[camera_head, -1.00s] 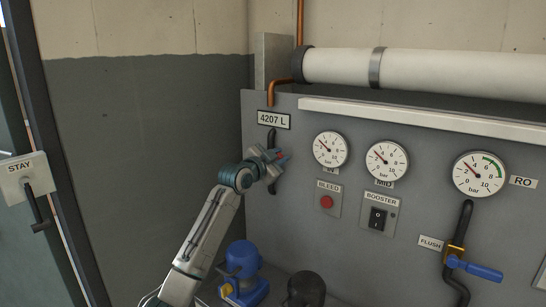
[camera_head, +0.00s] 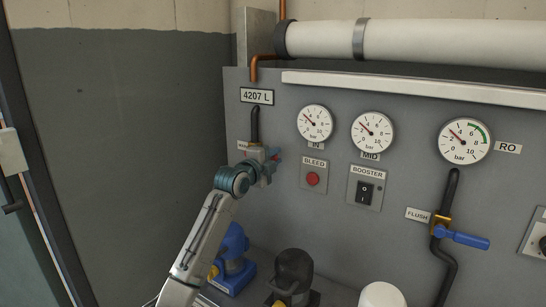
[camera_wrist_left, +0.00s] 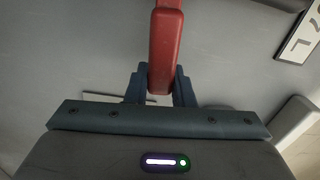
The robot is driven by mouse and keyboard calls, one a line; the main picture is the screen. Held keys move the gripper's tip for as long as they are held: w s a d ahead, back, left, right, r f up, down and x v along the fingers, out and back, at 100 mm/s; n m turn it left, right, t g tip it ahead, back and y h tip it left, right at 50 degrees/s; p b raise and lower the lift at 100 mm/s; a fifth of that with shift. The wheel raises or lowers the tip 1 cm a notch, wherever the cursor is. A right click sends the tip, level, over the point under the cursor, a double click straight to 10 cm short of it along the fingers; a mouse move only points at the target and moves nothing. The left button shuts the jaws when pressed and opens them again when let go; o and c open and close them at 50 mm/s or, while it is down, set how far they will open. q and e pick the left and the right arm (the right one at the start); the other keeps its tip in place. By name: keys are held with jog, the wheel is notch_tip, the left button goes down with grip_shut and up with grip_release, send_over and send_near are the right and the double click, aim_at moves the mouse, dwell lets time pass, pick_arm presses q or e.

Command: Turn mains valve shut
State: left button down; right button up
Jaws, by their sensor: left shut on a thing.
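The mains valve's red lever (camera_wrist_left: 165,45) runs down from the top centre of the left wrist view into my gripper. In the head view only a small red part (camera_head: 277,158) of it shows, beside a dark pipe (camera_head: 255,125) under the 4207 L plate. My left gripper (camera_head: 265,166) is at the valve, and in the wrist view its dark fingers (camera_wrist_left: 160,85) are shut on the lever's end, one on each side. The gripper hides the valve body and a partly readable small label (camera_head: 243,147). My right gripper is not in view.
To the right on the grey panel are the red bleed button (camera_head: 313,179), the booster switch (camera_head: 364,193), several gauges and the blue flush lever (camera_head: 462,239). Blue (camera_head: 234,262) and black (camera_head: 294,272) pump-like units stand below. The dark wall at left is clear.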

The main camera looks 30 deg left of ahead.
pick_arm(q)
jog(key=shift+f+m, duration=0.4)
jog(key=shift+f, duration=0.15)
jog(key=c, duration=1.2)
grip_release()
jog(key=shift+c, duration=0.2)
jog(key=shift+b, duration=0.3)
jog(key=s+b, duration=0.3)
jog(key=s, duration=0.7)
jog(key=shift+s+a, duration=0.35)
jog(key=shift+a, duration=0.05)
